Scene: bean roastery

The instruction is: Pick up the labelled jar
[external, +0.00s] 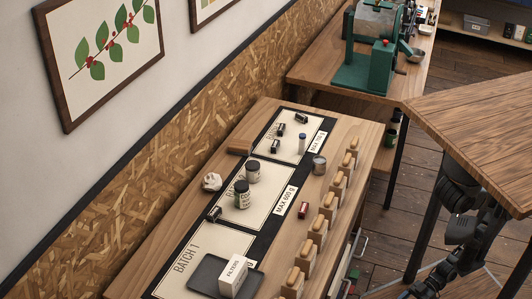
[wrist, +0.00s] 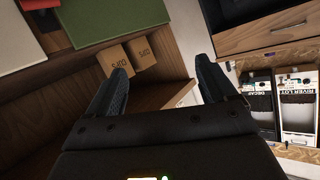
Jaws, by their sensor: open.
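Two dark-lidded jars stand upright on the pale mats on the left bench in the external view. The nearer jar (external: 242,196) has a pale and green label with dark print. The other jar (external: 252,173) stands just behind it, and its label is hard to read. I cannot tell which one is the labelled jar. My gripper (wrist: 161,76) is open and empty in the wrist view, facing shelves and boxes. Neither jar shows in that view. In the external view my dark arm is at the far right, away from the jars, beside the wooden tabletop.
The bench holds a black tray (external: 205,281) with a filters box (external: 233,276), a metal cup (external: 319,164), several small dark containers and a row of wooden-topped blocks. A wooden tabletop (external: 475,115) is at right. Cardboard boxes (wrist: 143,52) and a drawer (wrist: 265,35) show in the wrist view.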

